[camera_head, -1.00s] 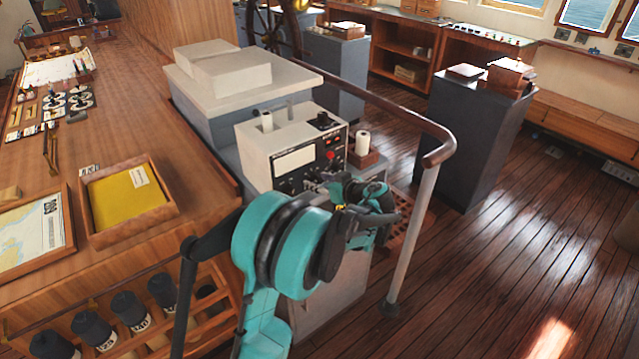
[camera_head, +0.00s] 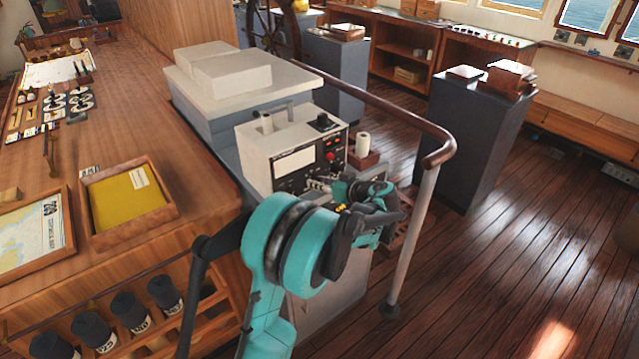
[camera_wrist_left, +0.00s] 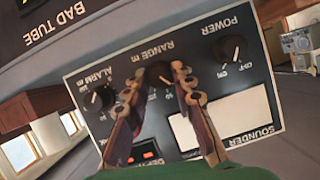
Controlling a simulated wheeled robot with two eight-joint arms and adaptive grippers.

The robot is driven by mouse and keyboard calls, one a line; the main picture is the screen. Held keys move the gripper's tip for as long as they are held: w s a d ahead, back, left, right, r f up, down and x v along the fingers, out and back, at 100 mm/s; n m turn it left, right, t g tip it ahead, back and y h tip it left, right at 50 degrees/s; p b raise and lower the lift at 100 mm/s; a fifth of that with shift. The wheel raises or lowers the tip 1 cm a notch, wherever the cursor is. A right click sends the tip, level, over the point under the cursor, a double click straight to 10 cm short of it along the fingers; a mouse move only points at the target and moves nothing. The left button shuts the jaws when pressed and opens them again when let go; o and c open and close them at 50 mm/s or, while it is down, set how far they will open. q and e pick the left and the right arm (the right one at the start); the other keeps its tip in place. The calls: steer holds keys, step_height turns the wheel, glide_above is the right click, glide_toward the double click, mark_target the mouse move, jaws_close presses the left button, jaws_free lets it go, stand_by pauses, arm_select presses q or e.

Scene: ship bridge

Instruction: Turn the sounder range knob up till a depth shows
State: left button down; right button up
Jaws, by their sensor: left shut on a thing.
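The sounder (camera_head: 258,146) is a pale box with a black front panel, standing on the grey console in the head view. In the left wrist view its panel appears upside down, with the range knob (camera_wrist_left: 160,71) between the power knob (camera_wrist_left: 231,49) and the alarm knob (camera_wrist_left: 101,97). My left gripper (camera_wrist_left: 157,82) is shut on the range knob, one finger on each side. Small red lit marks (camera_wrist_left: 150,155) show in a dark window at the bottom, partly hidden, and I cannot read them. In the head view my arm covers the lower panel. My right gripper is not in view.
A wooden handrail (camera_head: 375,100) on a pale post (camera_head: 411,245) runs close to the right of my left arm. A white roll (camera_head: 362,144) stands beside the sounder. The chart counter (camera_head: 130,110) lies to the left. Open plank floor is at the right.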

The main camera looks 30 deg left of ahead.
arm_select(q)
steer(key=m+g, duration=0.1)
steer(key=m+y, duration=0.1)
steer(key=m, duration=0.1)
steer(key=m+g+b, duration=0.1)
steer(key=shift+w+d+f+m+g+y, duration=0.1)
steer(key=shift+w+f+m+g+y, duration=0.05)
steer(key=shift+w+m+g+y, duration=0.2)
steer(key=shift+s, duration=0.15)
stand_by(0.3)
steer(key=c, duration=1.3)
jaws_free()
steer(key=v, duration=1.2)
